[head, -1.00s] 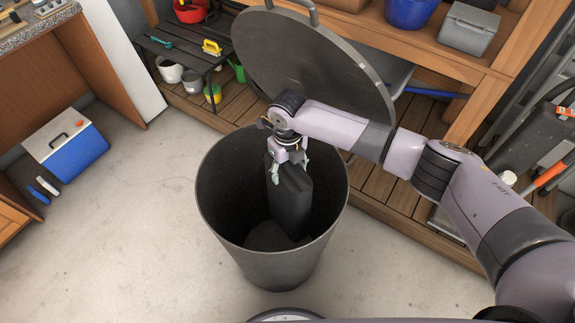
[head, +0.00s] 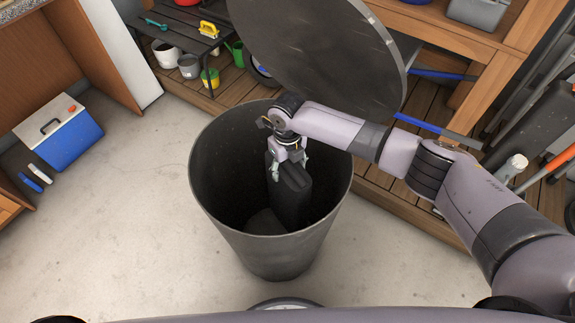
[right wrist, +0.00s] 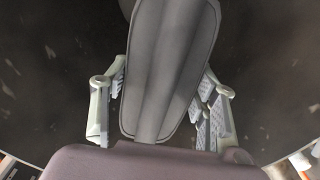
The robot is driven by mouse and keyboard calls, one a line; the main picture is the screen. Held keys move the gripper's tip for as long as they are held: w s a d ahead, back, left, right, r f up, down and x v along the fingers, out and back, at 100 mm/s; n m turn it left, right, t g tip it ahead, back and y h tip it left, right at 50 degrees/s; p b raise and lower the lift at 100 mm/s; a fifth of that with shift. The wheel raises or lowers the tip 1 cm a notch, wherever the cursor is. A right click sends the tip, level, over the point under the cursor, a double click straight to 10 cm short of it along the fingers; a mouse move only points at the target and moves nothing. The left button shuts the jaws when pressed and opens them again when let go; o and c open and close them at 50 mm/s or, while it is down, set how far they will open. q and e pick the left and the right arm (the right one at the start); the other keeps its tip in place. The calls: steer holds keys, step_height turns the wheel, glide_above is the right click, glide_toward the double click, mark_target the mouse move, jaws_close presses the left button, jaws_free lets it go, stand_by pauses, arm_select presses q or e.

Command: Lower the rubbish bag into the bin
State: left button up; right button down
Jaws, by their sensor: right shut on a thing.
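The bin (head: 215,207) is a tall dark grey round bin standing on the concrete floor, with its round lid (head: 315,50) raised behind it. My right gripper (head: 287,163) is inside the bin's mouth, shut on the dark rubbish bag (head: 291,200). The bag hangs upright within the bin, below the rim. Another dark shape lies at the bin's bottom, and I cannot tell what it is. In the right wrist view the bag (right wrist: 168,70) sits between the two fingers, with the bin's dark inside around it. My left gripper is not in view.
A blue and white cooler (head: 60,132) stands on the floor at left. A low black table (head: 185,40) with small pots beneath is at back left. A wooden shelf bench (head: 400,190) is behind and right of the bin. Bare floor lies left of the bin.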

steer(key=c, duration=0.5)
jaws_free()
step_height(320, 180, up, 12)
steer(key=shift+r, duration=0.1)
stand_by(0.3)
step_height(320, 180, up, 12)
steer(key=p, duration=1.1)
